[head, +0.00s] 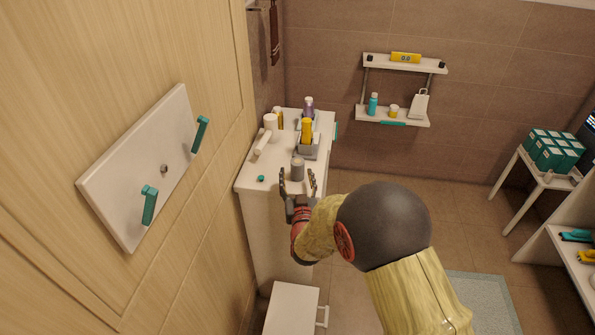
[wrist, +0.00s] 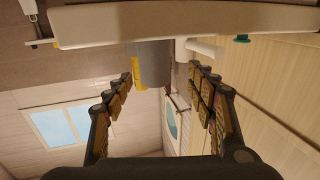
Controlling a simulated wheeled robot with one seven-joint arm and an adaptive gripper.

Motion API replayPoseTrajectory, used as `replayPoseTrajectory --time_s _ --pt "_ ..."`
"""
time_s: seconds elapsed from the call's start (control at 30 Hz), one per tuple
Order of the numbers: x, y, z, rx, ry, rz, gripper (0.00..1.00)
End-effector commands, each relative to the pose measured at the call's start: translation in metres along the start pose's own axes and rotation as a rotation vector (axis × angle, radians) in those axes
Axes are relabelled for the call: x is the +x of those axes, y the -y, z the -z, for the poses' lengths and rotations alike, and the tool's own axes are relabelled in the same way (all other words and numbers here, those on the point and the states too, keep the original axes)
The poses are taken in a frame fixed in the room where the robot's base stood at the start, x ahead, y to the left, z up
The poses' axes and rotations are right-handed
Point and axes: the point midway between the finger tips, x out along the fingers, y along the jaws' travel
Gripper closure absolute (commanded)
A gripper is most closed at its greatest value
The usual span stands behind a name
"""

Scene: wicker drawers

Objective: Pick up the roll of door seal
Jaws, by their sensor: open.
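A grey upright cylinder (head: 297,170), which looks like the roll of door seal, stands on the white cabinet top (head: 248,175) near its front edge. My gripper (head: 297,183) is open just in front of it, one finger toward each side. In the upside-down wrist view, the grey roll (wrist: 152,62) shows beyond and between the open fingertips of my gripper (wrist: 160,76). I cannot tell whether the fingers reach around it. Nothing is held.
Behind the roll stand a grey holder (head: 310,151) with a yellow bottle (head: 306,130) and a purple bottle (head: 308,104). To the left lie a white tube (head: 262,144) and a small teal item (head: 261,179). A wooden door (head: 130,60) is close on the left.

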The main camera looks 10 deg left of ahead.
Motion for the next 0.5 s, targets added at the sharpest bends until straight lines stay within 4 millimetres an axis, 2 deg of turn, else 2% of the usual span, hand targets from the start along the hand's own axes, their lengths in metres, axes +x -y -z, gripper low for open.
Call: replayPoseTrajectory --time_s 0.33,0.5 --pt "0.043 -0.008 0.003 -0.001 0.001 -0.001 0.44" --pt "0.056 -0.008 0.005 -0.001 0.002 0.0 0.44"
